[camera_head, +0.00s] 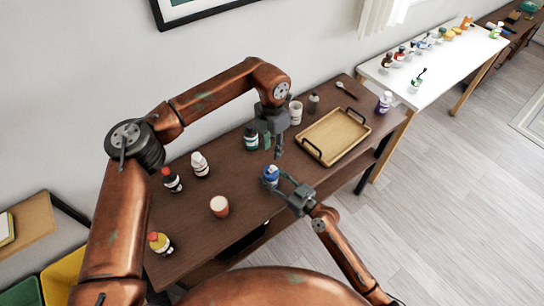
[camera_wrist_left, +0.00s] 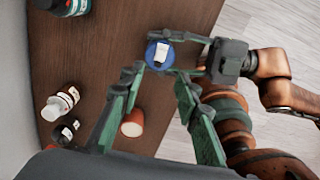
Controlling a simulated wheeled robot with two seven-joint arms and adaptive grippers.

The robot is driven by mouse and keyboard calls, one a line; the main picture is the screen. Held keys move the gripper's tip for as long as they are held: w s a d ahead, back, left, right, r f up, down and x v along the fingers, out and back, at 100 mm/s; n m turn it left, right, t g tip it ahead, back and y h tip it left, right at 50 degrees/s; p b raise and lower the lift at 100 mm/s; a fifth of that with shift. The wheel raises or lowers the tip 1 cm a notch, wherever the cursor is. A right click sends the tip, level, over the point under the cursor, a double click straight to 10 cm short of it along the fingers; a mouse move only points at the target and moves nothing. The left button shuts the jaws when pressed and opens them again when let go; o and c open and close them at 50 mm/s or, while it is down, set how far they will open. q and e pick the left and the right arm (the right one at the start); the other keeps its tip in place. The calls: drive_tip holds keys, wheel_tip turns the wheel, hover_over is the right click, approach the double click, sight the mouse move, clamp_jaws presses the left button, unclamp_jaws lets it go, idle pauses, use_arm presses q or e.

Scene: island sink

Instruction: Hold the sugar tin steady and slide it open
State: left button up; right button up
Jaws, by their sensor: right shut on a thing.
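The sugar tin (camera_head: 271,174) is a small blue-topped round container near the front edge of the brown table. In the left wrist view its blue lid (camera_wrist_left: 153,60) shows from above with a white label. My right gripper (camera_head: 283,181) is shut on the tin from the right; it also shows in the left wrist view (camera_wrist_left: 183,56), with one finger on each side. My left gripper (camera_head: 275,148) is above and behind the tin, pointing down. Its fingers (camera_wrist_left: 156,85) are spread apart and empty in the left wrist view. I cannot see the lid shifted.
A wooden tray (camera_head: 334,136) with dark handles lies to the right. A white table (camera_head: 432,65) with bottles is farther right.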

use_arm(q)
wheel_tip(320, 180, up, 2)
drive_tip(key=shift+r, duration=0.15)
idle(0.3)
use_arm(e)
drive_tip(key=o, duration=1.3)
